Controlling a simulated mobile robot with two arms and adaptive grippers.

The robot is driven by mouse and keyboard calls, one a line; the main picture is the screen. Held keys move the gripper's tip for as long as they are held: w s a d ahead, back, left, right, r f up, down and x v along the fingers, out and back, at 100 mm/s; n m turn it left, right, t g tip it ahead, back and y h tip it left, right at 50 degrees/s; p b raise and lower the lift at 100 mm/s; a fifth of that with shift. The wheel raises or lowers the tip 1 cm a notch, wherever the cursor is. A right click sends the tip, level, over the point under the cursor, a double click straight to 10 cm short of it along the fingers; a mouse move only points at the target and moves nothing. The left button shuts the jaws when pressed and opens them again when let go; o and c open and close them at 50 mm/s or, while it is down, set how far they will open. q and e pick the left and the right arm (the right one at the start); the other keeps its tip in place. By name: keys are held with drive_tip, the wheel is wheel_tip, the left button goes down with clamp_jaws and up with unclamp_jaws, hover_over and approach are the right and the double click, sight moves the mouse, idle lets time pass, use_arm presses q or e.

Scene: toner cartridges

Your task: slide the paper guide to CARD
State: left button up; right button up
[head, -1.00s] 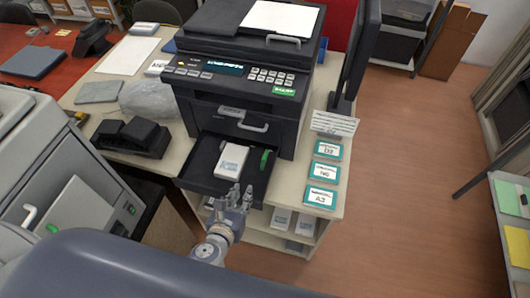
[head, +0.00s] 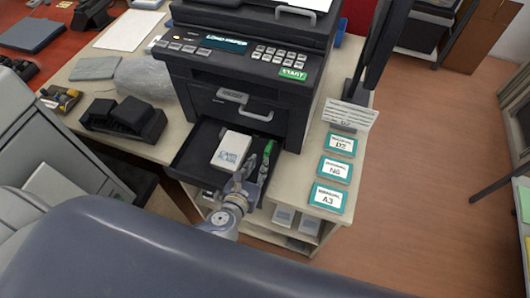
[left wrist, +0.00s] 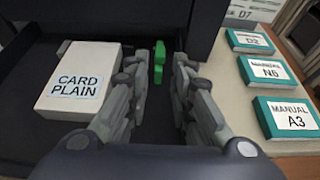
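The green paper guide (head: 267,147) stands in the open drawer tray (head: 196,152) of the black printer, right of a white pack of paper (head: 231,150). My left gripper (head: 257,166) is open over the front right of the tray, fingers apart (left wrist: 169,68). I cannot tell whether a finger touches the guide. The printer's display (head: 223,43) seems to read "LONG PAPER". My right gripper is not in view.
Teal-edged cards D2 (head: 340,145), N6 (head: 334,169) and A3 (head: 327,198) lie on the table right of the tray. A black device (head: 124,119) sits left of it. The printer front (head: 240,101) rises behind the tray.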

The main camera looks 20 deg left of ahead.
sight(267, 151)
use_arm(q)
drive_tip(key=x, duration=0.7)
drive_tip(key=shift+w+f, duration=0.1)
drive_tip(key=shift+c, duration=0.6)
clamp_jaws()
